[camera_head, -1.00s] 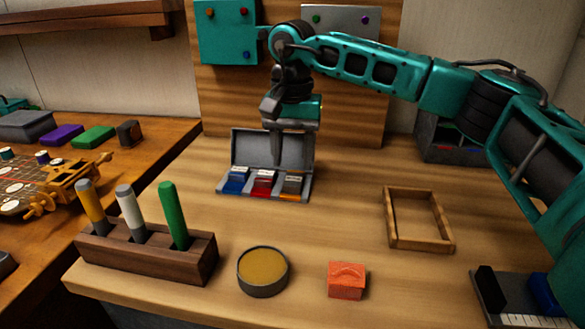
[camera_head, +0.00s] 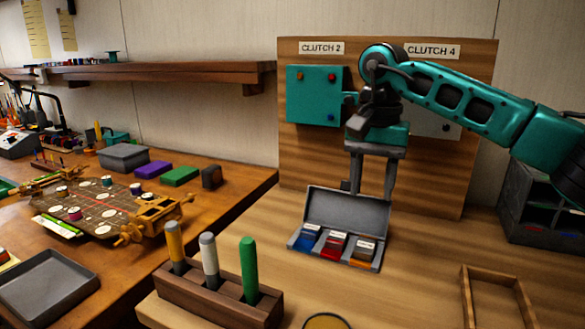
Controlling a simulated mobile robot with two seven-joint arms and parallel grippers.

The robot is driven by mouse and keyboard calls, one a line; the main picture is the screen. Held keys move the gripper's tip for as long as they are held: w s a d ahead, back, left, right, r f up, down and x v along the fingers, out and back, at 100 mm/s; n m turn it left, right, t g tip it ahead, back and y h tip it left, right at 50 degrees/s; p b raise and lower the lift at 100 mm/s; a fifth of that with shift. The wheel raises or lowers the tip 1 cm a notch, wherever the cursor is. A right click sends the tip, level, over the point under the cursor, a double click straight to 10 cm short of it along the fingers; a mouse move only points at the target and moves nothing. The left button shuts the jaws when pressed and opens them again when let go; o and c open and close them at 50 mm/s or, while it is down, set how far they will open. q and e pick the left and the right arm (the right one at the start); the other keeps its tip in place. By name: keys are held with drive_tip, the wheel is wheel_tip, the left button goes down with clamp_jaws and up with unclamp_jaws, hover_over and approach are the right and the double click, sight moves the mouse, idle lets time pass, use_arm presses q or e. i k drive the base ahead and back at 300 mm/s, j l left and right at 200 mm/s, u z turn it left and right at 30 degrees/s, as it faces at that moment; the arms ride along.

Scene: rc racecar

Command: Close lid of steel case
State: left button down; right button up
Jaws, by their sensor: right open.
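The steel case (camera_head: 347,211) is a grey case on the light wooden table, with its lid raised at the back. Its base holds a blue, a red and a grey-orange block in a row, each with a white label. My right gripper (camera_head: 372,190) points down just above and behind the raised lid. Its two fingers are apart with nothing seen between them, and the lid hides their lower tips. I cannot tell whether they touch the lid. My left gripper is not in view.
A dark wooden holder (camera_head: 210,295) with several upright pens stands at front left. A wooden frame (camera_head: 497,300) lies at right. A wooden board (camera_head: 300,150) with a teal box (camera_head: 316,96) stands behind. A dark organiser (camera_head: 545,205) is at far right.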

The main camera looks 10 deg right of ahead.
sight(346, 211)
drive_tip(key=k, duration=1)
